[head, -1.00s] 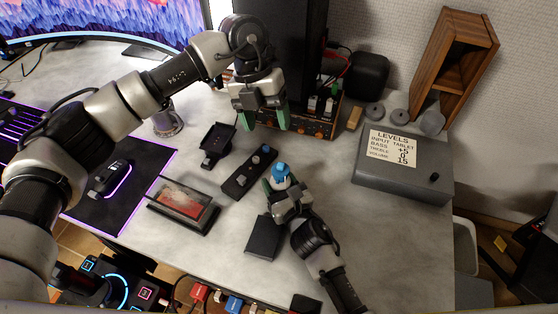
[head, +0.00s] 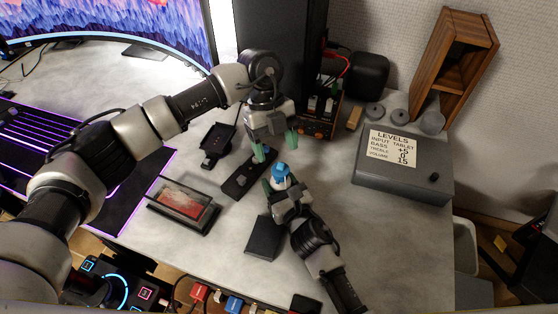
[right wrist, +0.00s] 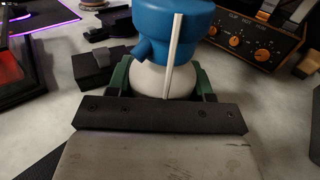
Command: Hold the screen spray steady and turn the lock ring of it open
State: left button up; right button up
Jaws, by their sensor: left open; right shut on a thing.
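The screen spray (head: 281,175) is a white bottle with a blue top, upright at the middle of the desk. My right gripper (head: 279,187) is shut around its white body. In the right wrist view the blue top (right wrist: 172,32), with a side spout and a thin white strip, stands above the white body (right wrist: 165,79) between the green fingers. My left gripper (head: 275,148) is open and empty, pointing down above and just behind the blue top, apart from it. I cannot make out the lock ring as a separate part.
A black control strip (head: 240,181) lies just left of the spray, and a black box (head: 264,238) in front. A grey box with a levels label (head: 412,183) is on the right. An amplifier with orange knobs (head: 318,122) stands behind. The desk between spray and grey box is clear.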

aim_at(279, 163)
pick_arm(q)
jog(key=shift+x, duration=2.25)
jog(key=shift+c, duration=0.2)
jog(key=c, duration=0.9)
